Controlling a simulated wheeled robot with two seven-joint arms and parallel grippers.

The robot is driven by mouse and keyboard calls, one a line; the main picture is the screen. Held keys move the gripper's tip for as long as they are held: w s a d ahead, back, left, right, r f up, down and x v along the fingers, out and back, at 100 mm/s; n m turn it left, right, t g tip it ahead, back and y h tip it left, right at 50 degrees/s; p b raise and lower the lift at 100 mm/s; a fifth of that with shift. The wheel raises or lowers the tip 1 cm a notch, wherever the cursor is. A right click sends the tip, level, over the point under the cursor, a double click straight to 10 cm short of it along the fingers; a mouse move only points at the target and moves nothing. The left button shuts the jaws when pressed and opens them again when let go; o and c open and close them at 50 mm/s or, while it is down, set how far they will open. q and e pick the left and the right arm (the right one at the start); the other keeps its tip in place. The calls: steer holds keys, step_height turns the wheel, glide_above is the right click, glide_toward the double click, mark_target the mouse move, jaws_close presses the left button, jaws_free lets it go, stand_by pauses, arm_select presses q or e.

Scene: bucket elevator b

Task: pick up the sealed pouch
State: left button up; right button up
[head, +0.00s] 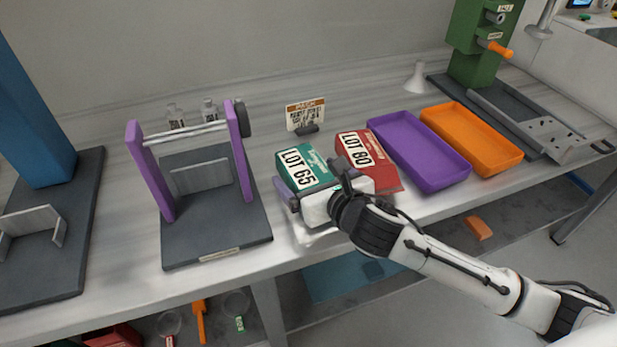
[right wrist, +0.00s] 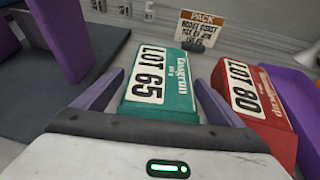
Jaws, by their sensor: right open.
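A green pouch (head: 293,163) labelled LOT 65 lies on the bench beside a red pouch (head: 385,165) labelled LOT 80. Which of the two is the sealed one I cannot tell. My right gripper (head: 308,180) is at the near end of the green pouch, open. In the right wrist view, the green pouch (right wrist: 179,65) extends forward between the two purple fingers of the gripper (right wrist: 160,80), with gaps at the sides. The red pouch (right wrist: 270,122) is just right of the right finger. In the head view my gripper and wrist hide the pouches' near ends. My left gripper is not in view.
A PACK sign (head: 305,116) stands behind the pouches. A purple tray (head: 369,124) and an orange tray (head: 513,160) are to the right. A purple-sided stand (head: 215,235) is to the left, with small bottles (head: 174,117) behind. The bench's front edge is near my gripper.

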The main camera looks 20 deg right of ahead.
mark_target(309, 169)
steer(key=c, duration=0.9)
steer(key=shift+r, duration=0.1)
step_height(309, 169, up, 10)
steer(key=shift+f+p, duration=0.1)
steer(key=shift+p, duration=0.95)
steer(key=shift+m+h, duration=0.4)
steer(key=shift+m, duration=0.1)
steer(key=s+r, duration=0.1)
steer(key=r, duration=0.1)
steer(key=s+d+r, duration=0.1)
steer(key=r, duration=0.2)
steer(key=d+r, duration=0.1)
steer(key=r, duration=0.2)
steer(key=shift+s+d+r, duration=0.1)
steer(key=shift+s+d, duration=0.15)
steer(key=shift+s, duration=0.15)
steer(key=shift+m+h, duration=0.3)
steer(key=shift+h, duration=0.2)
steer(key=s+r, duration=0.1)
steer(key=s+d+r, duration=0.1)
steer(key=r, duration=0.1)
steer(key=s+d+r, duration=0.1)
steer(key=s, duration=0.1)
steer(key=shift+r, duration=0.2)
